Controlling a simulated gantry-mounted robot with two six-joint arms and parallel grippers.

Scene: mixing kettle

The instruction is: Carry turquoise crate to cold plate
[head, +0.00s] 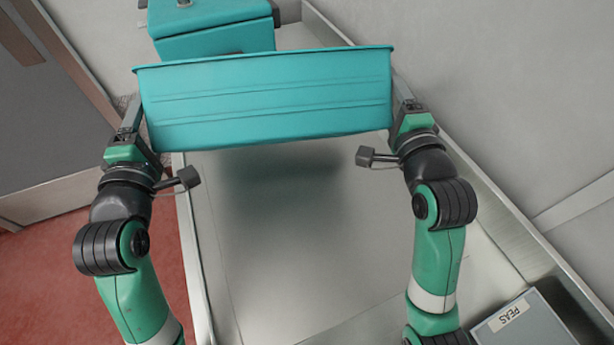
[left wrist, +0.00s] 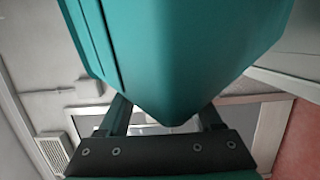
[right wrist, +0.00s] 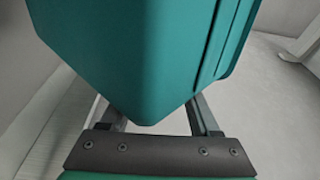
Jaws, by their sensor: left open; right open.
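In the left wrist view the crate's end (left wrist: 175,60) rises between the spread fingers (left wrist: 165,115). The right wrist view shows the other end (right wrist: 140,60) likewise between spread fingers (right wrist: 152,115). Both grippers are open, with the crate between their fingers. Finger contact with the crate is hard to tell. I cannot pick out a separate cold plate.
A turquoise box-shaped unit (head: 215,38) stands behind the crate. A grey box labelled PEAS (head: 518,322) sits at the lower right. The metal worktop (head: 290,270) has raised edges and is clear below the crate. A wall runs along the right.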

